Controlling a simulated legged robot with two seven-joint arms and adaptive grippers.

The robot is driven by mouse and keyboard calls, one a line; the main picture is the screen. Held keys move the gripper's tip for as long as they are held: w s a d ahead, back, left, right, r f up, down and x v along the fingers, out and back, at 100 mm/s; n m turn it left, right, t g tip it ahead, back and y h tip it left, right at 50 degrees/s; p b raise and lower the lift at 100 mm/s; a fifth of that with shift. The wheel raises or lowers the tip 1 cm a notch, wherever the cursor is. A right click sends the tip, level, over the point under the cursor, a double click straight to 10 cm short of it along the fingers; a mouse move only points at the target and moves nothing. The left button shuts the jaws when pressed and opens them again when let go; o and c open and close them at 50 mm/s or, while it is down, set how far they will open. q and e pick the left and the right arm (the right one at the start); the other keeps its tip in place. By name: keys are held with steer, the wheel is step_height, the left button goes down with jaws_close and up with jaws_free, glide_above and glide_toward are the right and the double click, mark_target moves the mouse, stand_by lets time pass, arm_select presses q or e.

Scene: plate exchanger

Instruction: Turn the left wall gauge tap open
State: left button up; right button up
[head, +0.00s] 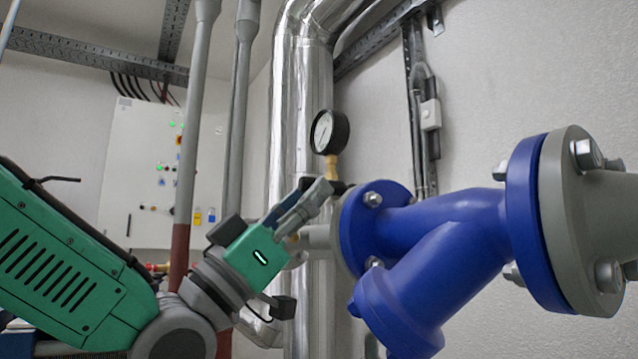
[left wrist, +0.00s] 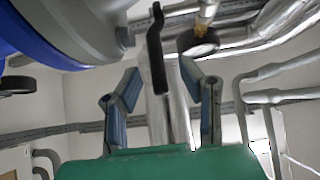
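The wall gauge (head: 329,132) has a round white dial in a black case and stands on a brass stem (head: 331,166) beside the blue valve. My left gripper (head: 312,203) is just below the gauge, near the stem. In the left wrist view its two fingers (left wrist: 160,72) are apart. A black tap lever (left wrist: 157,50) shows between them in the picture, with clear gaps to both sides. The dark gauge case (left wrist: 198,42) is beside the right finger there. In the head view the lever is mostly hidden behind my gripper. My right gripper is not seen.
A blue flanged valve (head: 430,235) is close to the right of my left gripper. A shiny silver pipe (head: 300,110) rises behind it. Thin grey pipes (head: 195,110) stand to the left. A control cabinet (head: 140,150) is on the back wall.

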arm_select(q)
steer(key=shift+x, duration=0.9)
steer(key=shift+w+d+r, duration=0.15)
steer(key=shift+d, duration=0.3)
jaws_close()
steer(key=shift+r+p, duration=0.15)
steer(key=shift+p, duration=0.25)
step_height(320, 180, up, 2)
steer(key=g+y+p, duration=0.2)
steer(key=y+p, duration=0.1)
steer(key=p, duration=0.4)
steer(key=shift+w+r, duration=0.1)
steer(key=shift+r, duration=0.05)
steer(key=shift+d+p, duration=0.1)
steer(key=shift+p, duration=0.45)
